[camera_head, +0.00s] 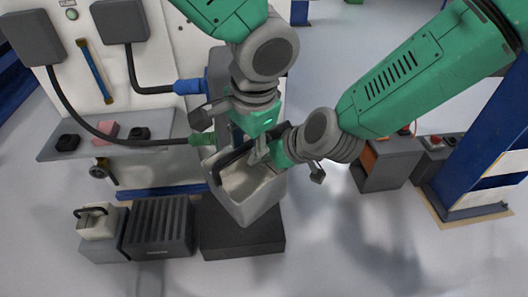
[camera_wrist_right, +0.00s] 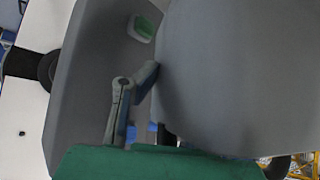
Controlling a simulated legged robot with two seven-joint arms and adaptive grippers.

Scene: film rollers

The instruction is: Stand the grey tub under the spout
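The grey tub (camera_head: 246,208) is tilted, with its open top facing up in the head view. It shows in front of the black slab, and I cannot tell the gap between them. My left gripper (camera_head: 259,146) points down at the tub's far rim; its grip is unclear. My right gripper (camera_head: 268,153) reaches the rim from the right. In the right wrist view, one jointed finger (camera_wrist_right: 125,100) bends against a near grey tub wall (camera_wrist_right: 235,75); the other finger is hidden. A green-ended hose spout (camera_head: 203,140) is left of the tub; a blue-ended one (camera_head: 188,87) is higher.
A black slab (camera_head: 240,240) lies on the floor beside a ribbed dark box (camera_head: 158,228) and a small canister (camera_head: 97,222). A grey shelf (camera_head: 65,151) juts from the wall panel. Grey boxes (camera_head: 388,163) and a blue post (camera_head: 480,150) stand at the right. The front floor is clear.

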